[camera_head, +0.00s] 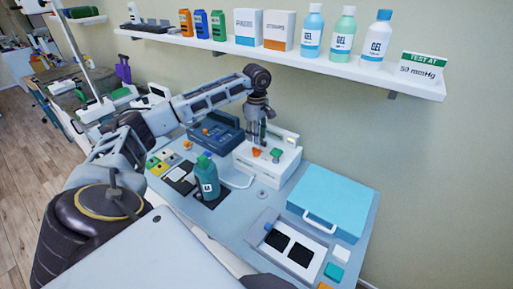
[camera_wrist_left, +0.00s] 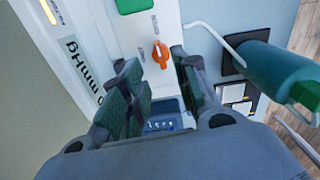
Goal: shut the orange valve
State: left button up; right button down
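The orange valve (camera_head: 256,152) is a small knob on top of the white device (camera_head: 266,172) against the wall. In the left wrist view the valve (camera_wrist_left: 160,54) shows as an orange handle on the white panel (camera_wrist_left: 185,15), with small labels that I cannot read for certain. My left gripper (camera_head: 262,132) points down over the device. In the left wrist view its fingers (camera_wrist_left: 158,85) are spread, with nothing between them. The valve lies just beyond the fingertips, roughly in line with the gap, and appears untouched. My right gripper does not show.
A blue case (camera_head: 330,204) lies at right. A shelf (camera_head: 300,52) runs above the table.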

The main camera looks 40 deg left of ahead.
aim_at(256, 148)
pick_arm(q)
jog(key=shift+s+f, duration=0.1)
jog(key=shift+f, duration=0.7)
jog(key=shift+f+p, duration=0.5)
jog(key=shift+f, duration=2.05)
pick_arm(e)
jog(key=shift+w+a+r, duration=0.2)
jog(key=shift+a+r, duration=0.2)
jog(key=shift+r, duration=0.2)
pick_arm(q)
grip_shut()
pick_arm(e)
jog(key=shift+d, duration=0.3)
